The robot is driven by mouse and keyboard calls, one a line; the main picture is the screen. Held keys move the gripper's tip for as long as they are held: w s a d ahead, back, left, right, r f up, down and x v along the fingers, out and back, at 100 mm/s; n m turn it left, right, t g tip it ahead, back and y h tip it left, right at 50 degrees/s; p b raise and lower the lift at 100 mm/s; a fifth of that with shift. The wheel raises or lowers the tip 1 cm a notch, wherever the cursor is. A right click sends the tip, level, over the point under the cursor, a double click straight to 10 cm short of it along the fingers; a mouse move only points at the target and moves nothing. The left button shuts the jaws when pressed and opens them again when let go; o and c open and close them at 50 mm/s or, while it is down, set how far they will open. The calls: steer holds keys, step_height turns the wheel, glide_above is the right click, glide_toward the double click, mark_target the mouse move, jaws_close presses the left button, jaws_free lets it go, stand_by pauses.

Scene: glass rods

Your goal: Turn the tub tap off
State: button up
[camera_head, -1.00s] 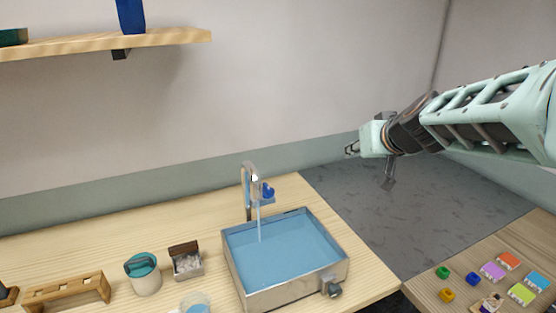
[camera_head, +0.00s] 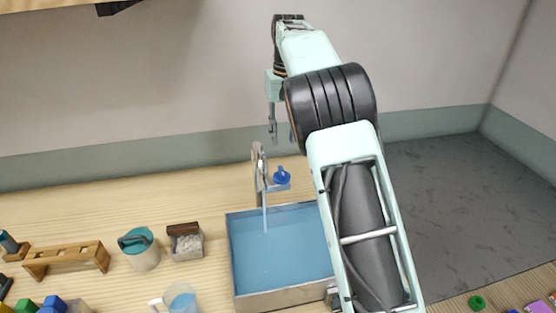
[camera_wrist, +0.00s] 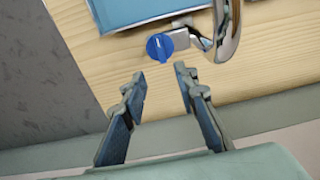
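The tub tap (camera_head: 259,170) is a chrome curved spout with a blue knob (camera_head: 282,177) on its right side. Water runs from it into the metal tub (camera_head: 281,298), which holds blue water. In the wrist view the blue knob (camera_wrist: 159,46) lies just beyond and between my fingertips, and the chrome spout (camera_wrist: 229,28) is to its right. My gripper (camera_wrist: 160,78) is open and empty. In the head view my gripper (camera_head: 278,133) hangs pointing down above the tap, apart from the knob.
Left of the tub stand a teal-lidded pot (camera_head: 140,249), a small box of pale lumps (camera_head: 187,242), a cup of blue water (camera_head: 180,299) and a wooden rack (camera_head: 66,260). A shelf (camera_head: 40,4) is above. My arm hides the tub's right side.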

mark_target(282, 170)
steer(key=shift+g, duration=0.3)
steer(key=f, duration=1.1)
steer(key=shift+a+f, duration=0.2)
steer(key=shift+f, duration=0.05)
jaws_close()
